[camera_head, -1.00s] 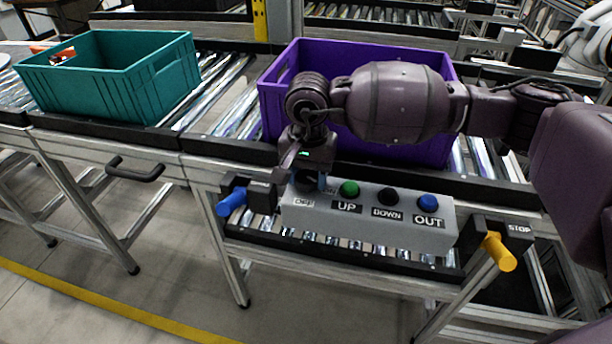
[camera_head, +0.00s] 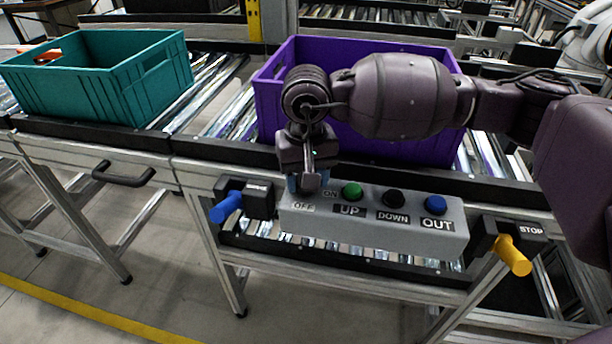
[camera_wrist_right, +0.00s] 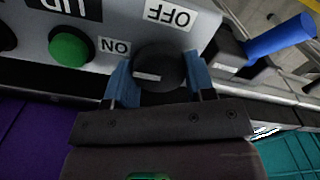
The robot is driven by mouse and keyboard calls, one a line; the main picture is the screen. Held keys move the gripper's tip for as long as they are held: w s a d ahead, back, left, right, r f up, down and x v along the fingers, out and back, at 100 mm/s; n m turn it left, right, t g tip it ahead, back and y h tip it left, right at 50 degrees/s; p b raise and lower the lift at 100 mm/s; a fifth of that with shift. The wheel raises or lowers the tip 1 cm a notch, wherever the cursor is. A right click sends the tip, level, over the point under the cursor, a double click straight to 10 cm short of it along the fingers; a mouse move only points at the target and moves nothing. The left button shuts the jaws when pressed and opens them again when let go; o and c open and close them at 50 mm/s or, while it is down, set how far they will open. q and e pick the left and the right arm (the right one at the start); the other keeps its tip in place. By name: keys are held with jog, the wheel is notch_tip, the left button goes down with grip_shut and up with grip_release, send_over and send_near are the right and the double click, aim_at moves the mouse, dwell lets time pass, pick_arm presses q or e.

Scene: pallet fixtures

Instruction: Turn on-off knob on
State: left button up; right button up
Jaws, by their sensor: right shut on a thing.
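The black on-off knob (camera_wrist_right: 160,66) sits on the grey control box (camera_head: 390,232), between the ON label (camera_wrist_right: 114,46) and the OFF label (camera_wrist_right: 170,15). My right gripper (camera_wrist_right: 163,82) has its blue fingers on either side of the knob and is shut on it. A pale mark on the knob lies roughly crosswise between the fingers in the wrist view. In the head view the right gripper (camera_head: 308,184) hides the knob at the box's left end. My left gripper is not in view.
Green UP (camera_head: 352,191), black DOWN (camera_head: 393,197) and blue OUT (camera_head: 435,205) buttons stand right of the knob. A blue handle (camera_head: 226,208) is at the left and a yellow STOP handle (camera_head: 513,256) at the right. A purple crate (camera_head: 270,98) stands behind.

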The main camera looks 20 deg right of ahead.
jog(key=o, duration=0.9)
jog(key=shift+r, duration=0.1)
notch_tip(320, 180, up, 10)
jog(key=shift+f+p, duration=0.15)
jog(key=shift+p, duration=0.55)
jog(key=shift+r, duration=0.5)
